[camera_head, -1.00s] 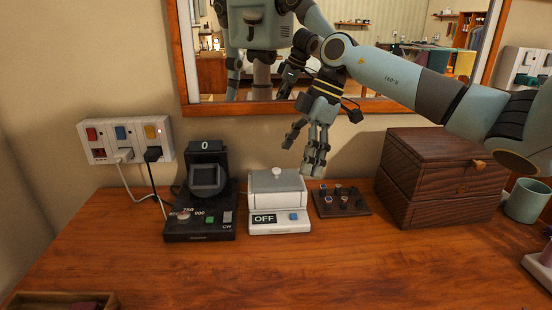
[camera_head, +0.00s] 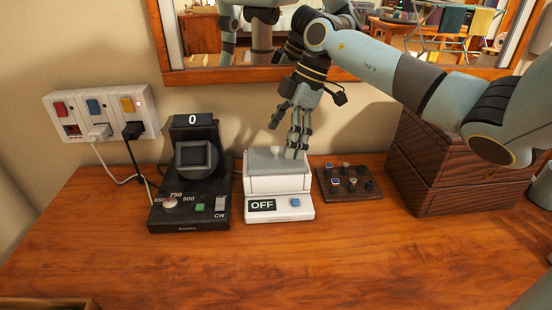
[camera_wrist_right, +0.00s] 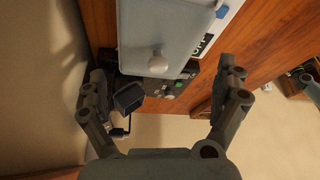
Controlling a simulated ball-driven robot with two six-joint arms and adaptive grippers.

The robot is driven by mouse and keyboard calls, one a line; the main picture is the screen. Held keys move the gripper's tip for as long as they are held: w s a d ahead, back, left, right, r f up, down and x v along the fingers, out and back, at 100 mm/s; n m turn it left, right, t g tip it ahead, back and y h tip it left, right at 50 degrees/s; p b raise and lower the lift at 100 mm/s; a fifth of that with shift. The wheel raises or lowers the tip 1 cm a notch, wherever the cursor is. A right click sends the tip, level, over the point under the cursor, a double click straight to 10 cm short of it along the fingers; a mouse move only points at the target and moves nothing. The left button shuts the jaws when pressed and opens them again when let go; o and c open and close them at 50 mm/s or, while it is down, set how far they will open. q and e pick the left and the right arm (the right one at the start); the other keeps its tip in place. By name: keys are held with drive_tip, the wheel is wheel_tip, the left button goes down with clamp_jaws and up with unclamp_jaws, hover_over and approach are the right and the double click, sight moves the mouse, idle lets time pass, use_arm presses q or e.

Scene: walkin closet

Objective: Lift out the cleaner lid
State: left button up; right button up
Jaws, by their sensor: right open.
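The cleaner (camera_head: 279,206) is a small white box with an OFF display and a blue button, standing on the wooden top. Its grey lid (camera_head: 262,165) sits on it, with a round pale knob (camera_head: 277,150) on top. My right gripper (camera_head: 285,140) points down just above the lid, its fingers spread, empty and partly covering the lid. In the right wrist view the lid (camera_wrist_right: 180,25) and knob (camera_wrist_right: 157,64) show between the two open fingers (camera_wrist_right: 165,78); the knob is not gripped. My left gripper is not in view.
A black device (camera_head: 190,195) reading 0 stands close left of the cleaner. A dark tray (camera_head: 350,192) with several small items lies right, then a wooden box (camera_head: 435,180). A power strip (camera_head: 100,112) is on the wall beside a mirror (camera_head: 200,45). The front of the wooden top (camera_head: 230,265) is clear.

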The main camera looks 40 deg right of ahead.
sight(278, 149)
drive_tip(key=x, duration=0.3)
drive_tip(key=shift+w+a+f, duration=0.1)
drive_tip(key=shift+a+f, duration=0.1)
drive_tip(key=shift+a, duration=0.05)
drive_tip(key=shift+c, duration=0.3)
drive_tip(key=c, duration=1.5)
